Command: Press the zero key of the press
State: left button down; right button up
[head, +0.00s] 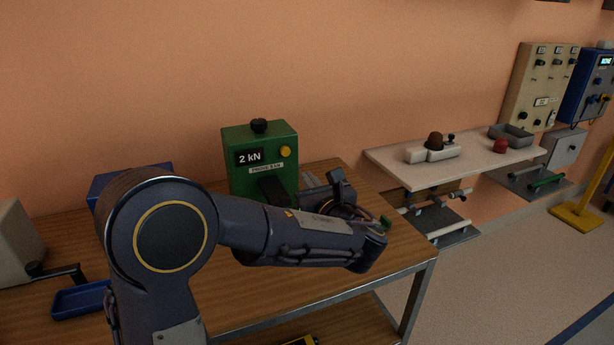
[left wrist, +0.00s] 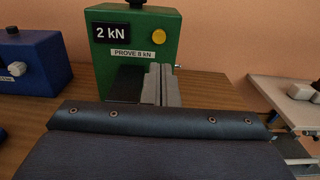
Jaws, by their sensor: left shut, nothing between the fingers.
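The press is a green box (head: 262,150) at the back of the wooden bench, with a display reading 2 kN and a label reading PROVE 8 kN. A round yellow key (head: 286,152) sits on its front, right of the display; it also shows in the left wrist view (left wrist: 159,36). No lettering on the key is readable. My left gripper (left wrist: 160,72) is shut and empty, its fingers pointing at the press front below the yellow key. Whether the fingertips touch the press, I cannot tell. My right gripper is out of view.
A black knob (head: 259,126) tops the press. A blue box (left wrist: 34,62) stands left of it, and a blue tray (head: 80,299) lies at the bench's left. A white shelf (head: 481,164) with several small items is at the right.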

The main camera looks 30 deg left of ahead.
aim_at(286, 153)
pick_arm(q)
jog(key=p+x, duration=0.1)
jog(key=x, duration=1)
jog(key=shift+w+a, duration=0.2)
jog(key=shift+a, duration=0.15)
